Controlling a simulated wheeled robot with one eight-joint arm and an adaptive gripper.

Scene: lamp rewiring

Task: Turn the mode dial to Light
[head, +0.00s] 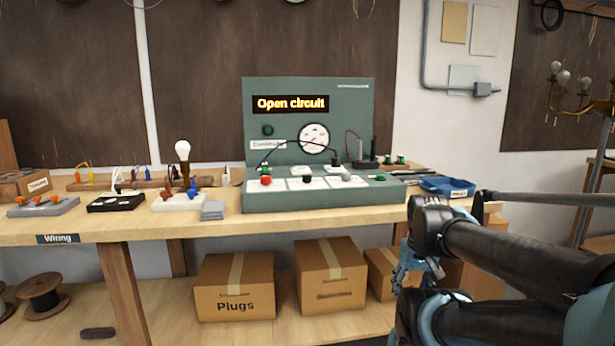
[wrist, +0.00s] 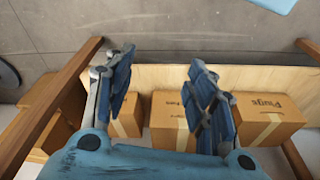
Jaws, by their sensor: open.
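The green test console (head: 325,198) stands on the workbench in the head view, with an upright panel behind its sloped deck. Its display (head: 290,104) reads "Open circuit", and a round white gauge (head: 314,138) sits below it. A black knob (head: 307,179) and a grey knob (head: 347,177) are on the deck; the lettering is too small to tell which is the mode dial or where it points. My gripper (wrist: 162,62) is open and empty in the wrist view, above the lower shelf. In the head view it shows at lower right, below the bench top and away from the console.
The bench's front edge (head: 330,216) lies above my gripper.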

